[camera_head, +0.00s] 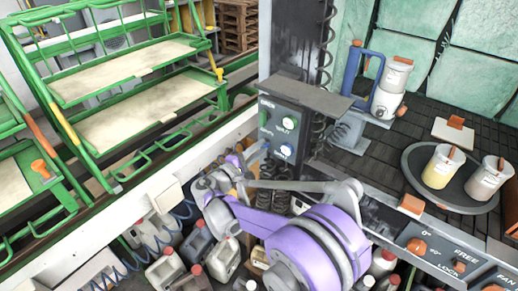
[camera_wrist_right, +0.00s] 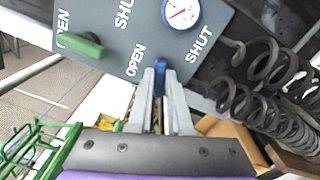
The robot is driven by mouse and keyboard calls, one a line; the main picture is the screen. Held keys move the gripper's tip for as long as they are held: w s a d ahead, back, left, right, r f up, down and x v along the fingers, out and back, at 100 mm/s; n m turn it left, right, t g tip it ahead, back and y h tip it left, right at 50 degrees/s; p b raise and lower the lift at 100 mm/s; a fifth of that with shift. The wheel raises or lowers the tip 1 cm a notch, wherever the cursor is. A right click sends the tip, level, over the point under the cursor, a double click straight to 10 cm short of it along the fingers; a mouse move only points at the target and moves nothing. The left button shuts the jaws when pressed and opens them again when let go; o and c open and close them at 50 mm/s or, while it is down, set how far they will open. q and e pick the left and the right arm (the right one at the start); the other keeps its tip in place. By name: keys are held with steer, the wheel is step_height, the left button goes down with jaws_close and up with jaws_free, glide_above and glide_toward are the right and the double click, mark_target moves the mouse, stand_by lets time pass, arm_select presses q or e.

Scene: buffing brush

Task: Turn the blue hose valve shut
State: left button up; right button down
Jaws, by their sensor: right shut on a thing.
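The blue valve handle (camera_wrist_right: 160,65) sits on the lower part of the grey panel (camera_wrist_right: 125,50), between the words OPEN and SHUT. My right gripper (camera_wrist_right: 160,88) is shut on it, with one finger on each side. The handle stands upright in the right wrist view, and the fingers hide part of it. In the head view the panel (camera_head: 279,117) is in the middle, and my right gripper (camera_head: 246,166) is at its lower left. The valve handle is hard to make out there. My left gripper is in neither view.
A green handle (camera_wrist_right: 82,43) and a dial gauge (camera_wrist_right: 181,12) are on the same panel. Black coiled hoses (camera_wrist_right: 265,85) hang close on the right. Green racks (camera_head: 130,95) stand at left. Several jugs (camera_head: 165,268) stand below, and cups (camera_head: 442,166) stand on the right bench.

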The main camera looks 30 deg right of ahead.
steer(key=shift+f+m, duration=0.1)
steer(key=shift+m, duration=1.8)
steer(key=c, duration=0.8)
jaws_free()
steer(key=shift+c, duration=0.2)
steer(key=v, duration=1.1)
steer(key=shift+b, duration=0.3)
steer(key=shift+d, duration=0.1)
